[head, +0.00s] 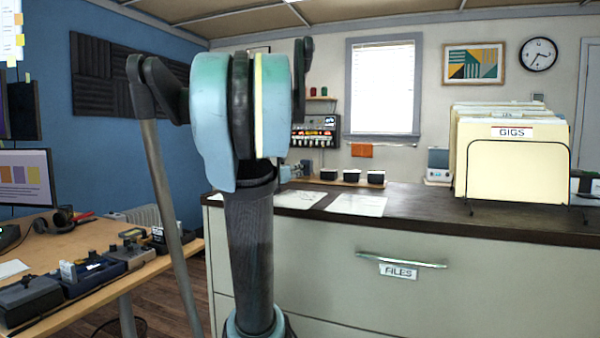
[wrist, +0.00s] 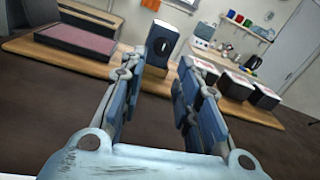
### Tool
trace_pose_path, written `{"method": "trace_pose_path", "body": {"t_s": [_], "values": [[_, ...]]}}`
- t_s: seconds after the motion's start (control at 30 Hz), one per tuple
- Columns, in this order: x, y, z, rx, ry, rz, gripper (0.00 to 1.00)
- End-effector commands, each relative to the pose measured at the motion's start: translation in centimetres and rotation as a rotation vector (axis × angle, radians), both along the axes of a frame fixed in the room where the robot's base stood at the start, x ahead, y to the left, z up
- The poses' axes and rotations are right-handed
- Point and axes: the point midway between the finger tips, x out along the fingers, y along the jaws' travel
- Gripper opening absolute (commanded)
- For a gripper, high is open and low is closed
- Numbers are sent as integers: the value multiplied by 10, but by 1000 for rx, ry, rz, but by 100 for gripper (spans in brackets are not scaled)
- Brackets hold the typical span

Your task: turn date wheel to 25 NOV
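My gripper (wrist: 158,72) is open and empty in the wrist view, with its two blue fingers apart above the dark top. A dark upright block with a blue side and a small white mark (wrist: 163,42) stands beyond the fingertips, on a wooden board (wrist: 110,71). It may be the date stamp, but no date wheel or date can be read. An ink pad with a pinkish top (wrist: 78,40) lies left of it. In the head view my arm blocks the middle, and I cannot make out my gripper clearly.
Three black boxes with pale tops (wrist: 233,84) stand on the board to the right, close to the right finger. In the head view, papers (head: 357,204) lie on the cabinet top, and a folder rack labelled GIGS (head: 513,165) stands at right.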

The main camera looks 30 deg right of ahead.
Motion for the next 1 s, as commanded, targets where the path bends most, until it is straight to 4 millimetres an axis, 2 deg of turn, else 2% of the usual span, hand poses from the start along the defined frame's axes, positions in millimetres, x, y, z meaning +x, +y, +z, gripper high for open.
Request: {"method": "trace_pose_path", "body": {"t_s": [0.53,0.73,1.0], "values": [[41,-52,0,0,0,0,30],[47,-61,0,0,0,1,30],[48,-62,0,0,0,1,30]]}}
